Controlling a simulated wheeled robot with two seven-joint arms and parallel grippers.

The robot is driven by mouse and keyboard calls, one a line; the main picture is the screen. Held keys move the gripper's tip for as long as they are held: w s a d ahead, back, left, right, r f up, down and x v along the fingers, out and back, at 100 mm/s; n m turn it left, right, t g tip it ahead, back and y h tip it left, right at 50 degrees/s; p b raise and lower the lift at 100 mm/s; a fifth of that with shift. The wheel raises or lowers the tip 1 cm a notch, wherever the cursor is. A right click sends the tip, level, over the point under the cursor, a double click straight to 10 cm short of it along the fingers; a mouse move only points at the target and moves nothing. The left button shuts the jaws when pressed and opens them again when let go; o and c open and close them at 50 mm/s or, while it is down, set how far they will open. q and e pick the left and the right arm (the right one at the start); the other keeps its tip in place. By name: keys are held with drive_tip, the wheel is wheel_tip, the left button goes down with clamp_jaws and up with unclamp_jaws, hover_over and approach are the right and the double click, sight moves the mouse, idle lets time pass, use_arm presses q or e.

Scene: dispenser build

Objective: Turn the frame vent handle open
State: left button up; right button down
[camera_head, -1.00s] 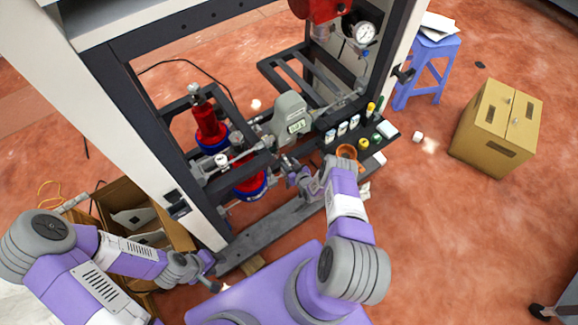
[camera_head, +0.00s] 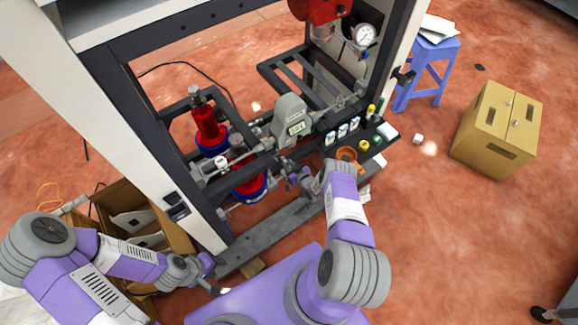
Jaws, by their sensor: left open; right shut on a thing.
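The dispenser frame (camera_head: 190,215) stands open in front of me, with a grey meter (camera_head: 291,118) and metal pipework (camera_head: 248,153) across its middle. My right gripper (camera_head: 291,178) is at the pipework below the meter, shut on a small part there. That part looks like the vent handle, but the gripper and wrist mostly hide it, so its angle cannot be told. My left gripper (camera_head: 210,280) is open and empty, low at the frame's front left corner, apart from the pipework.
Red cylinders (camera_head: 207,128) stand inside the frame.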

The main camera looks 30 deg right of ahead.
drive_tip(key=shift+n+y, duration=0.4)
drive_tip(key=c, duration=1.1)
unclamp_jaws()
drive_tip(key=p+v, duration=0.3)
drive_tip(key=v, duration=0.4)
drive_tip(key=shift+s+r+p, duration=0.15)
drive_tip(key=shift+s+p, duration=0.1)
drive_tip(key=shift+p, duration=0.1)
